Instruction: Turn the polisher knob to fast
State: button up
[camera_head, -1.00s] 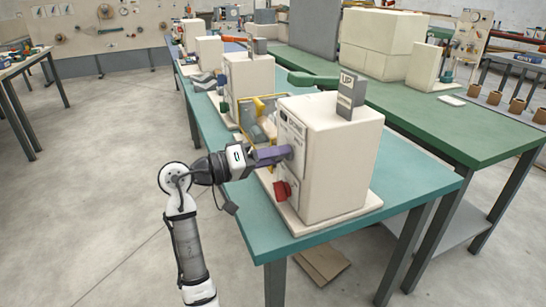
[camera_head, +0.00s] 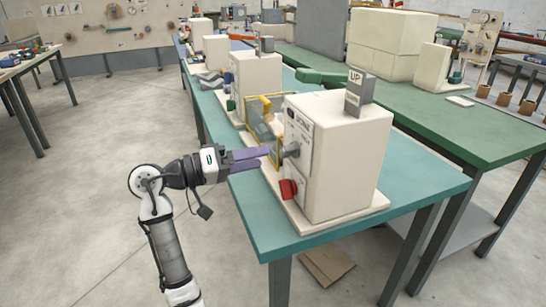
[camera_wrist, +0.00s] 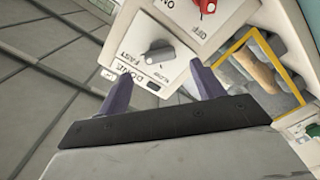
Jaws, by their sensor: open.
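The polisher (camera_head: 340,155) is a cream box near the front end of the teal bench. Its grey knob (camera_head: 291,150) sits on the left-facing front panel. In the wrist view the knob (camera_wrist: 159,54) shows on a white plate with FAST printed on one side, a partly legible word on the other and DONE nearby; its grip bar points to the FAST side. My gripper (camera_head: 268,157) is open and empty, just left of the panel and apart from the knob. The purple fingers (camera_wrist: 160,85) stand apart in the wrist view with nothing between them.
A red knob (camera_head: 289,189) is lower on the same panel, also seen in the wrist view (camera_wrist: 207,6). A yellow-framed window (camera_head: 262,117) lies just behind. A grey block marked UP (camera_head: 357,92) tops the box. Open floor lies left.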

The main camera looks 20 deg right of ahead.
jog(key=a, duration=0.7)
jog(key=shift+s+a+b, duration=0.15)
jog(key=shift+a+b, duration=0.1)
jog(key=shift+b, duration=0.05)
